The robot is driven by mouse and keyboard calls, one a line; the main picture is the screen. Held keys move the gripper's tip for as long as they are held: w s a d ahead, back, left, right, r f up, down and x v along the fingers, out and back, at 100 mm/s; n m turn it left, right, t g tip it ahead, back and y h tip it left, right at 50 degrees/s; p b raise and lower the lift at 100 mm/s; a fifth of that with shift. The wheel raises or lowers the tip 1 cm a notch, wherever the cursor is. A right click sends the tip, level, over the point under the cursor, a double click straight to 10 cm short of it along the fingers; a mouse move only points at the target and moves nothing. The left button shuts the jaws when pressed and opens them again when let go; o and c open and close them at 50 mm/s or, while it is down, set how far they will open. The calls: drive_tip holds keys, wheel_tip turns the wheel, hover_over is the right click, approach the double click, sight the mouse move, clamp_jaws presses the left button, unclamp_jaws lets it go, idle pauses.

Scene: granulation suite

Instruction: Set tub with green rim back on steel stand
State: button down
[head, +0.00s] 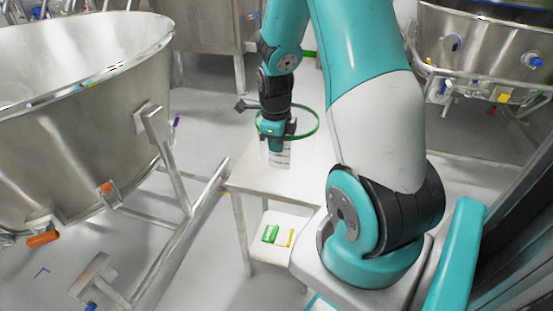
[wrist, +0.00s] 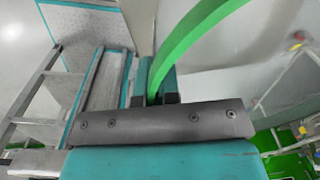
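The tub with the green rim (head: 317,124) is in the middle of the head view, with a pale, see-through body and a printed label. My gripper (head: 277,134) is at the near left side of its rim. In the wrist view, the green rim (wrist: 205,38) runs between the fingers of my gripper (wrist: 157,92), which are closed on it. The tub looks upright over the top of the steel stand (head: 245,178). I cannot tell whether its base touches the top. My gripper hides part of the tub.
A large steel bowl (head: 75,110) on a tubular frame stands at the left. Another steel vessel (head: 490,45) is at the back right. A green item (head: 270,233) and a yellow item (head: 288,238) lie on the stand's lower shelf. The stand's top is otherwise clear.

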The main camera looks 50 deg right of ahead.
drive_tip(key=shift+f+b, duration=0.4)
drive_tip(key=shift+f, duration=1.9)
drive_tip(key=c, duration=1.3)
unclamp_jaws()
drive_tip(key=shift+c, duration=0.2)
